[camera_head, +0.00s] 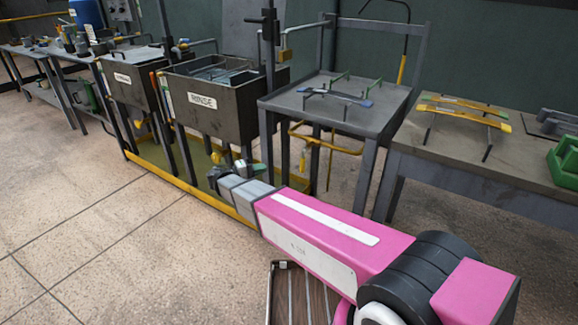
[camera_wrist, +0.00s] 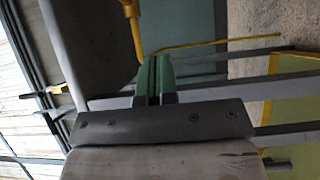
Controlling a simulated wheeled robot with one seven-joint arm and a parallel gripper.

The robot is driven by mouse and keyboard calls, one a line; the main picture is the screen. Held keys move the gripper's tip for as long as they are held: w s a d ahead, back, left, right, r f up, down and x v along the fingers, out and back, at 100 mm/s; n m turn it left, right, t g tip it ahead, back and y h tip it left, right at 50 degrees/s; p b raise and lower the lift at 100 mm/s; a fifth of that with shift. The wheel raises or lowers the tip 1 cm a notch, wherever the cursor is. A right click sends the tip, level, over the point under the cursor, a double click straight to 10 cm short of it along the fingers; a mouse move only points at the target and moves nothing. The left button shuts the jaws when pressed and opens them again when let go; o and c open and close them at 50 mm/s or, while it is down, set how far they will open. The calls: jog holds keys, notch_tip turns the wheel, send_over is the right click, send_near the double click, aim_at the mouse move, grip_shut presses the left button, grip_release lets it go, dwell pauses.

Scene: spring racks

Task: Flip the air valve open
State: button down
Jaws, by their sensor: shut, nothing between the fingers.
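My gripper (camera_head: 247,168) is shut and empty, low in front of the tank labelled RINSE. Its two green fingers lie together in the wrist view (camera_wrist: 154,74). A yellow bent bar or lever (camera_wrist: 135,32) shows just beyond the fingertips there, close to them in the picture; I cannot tell if they touch. In the head view a small yellow part (camera_head: 217,158) shows under the tank, left of the gripper. I cannot tell for sure which yellow part is the air valve, nor its position.
The RINSE tank (camera_head: 203,118) stands on legs inside a yellow floor rail (camera_head: 176,181). A grey table (camera_head: 335,108) with a yellow frame beneath stands to the right. A workbench (camera_head: 465,150) with yellow springs is further right. The floor at left is clear.

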aim_at(303, 162)
jog(key=s+d+x, duration=0.1)
jog(key=s+x, duration=0.1)
jog(key=x, duration=1)
jog(key=shift+s+d, duration=0.15)
jog(key=shift+d, duration=0.25)
jog(key=shift+d+f, duration=0.1)
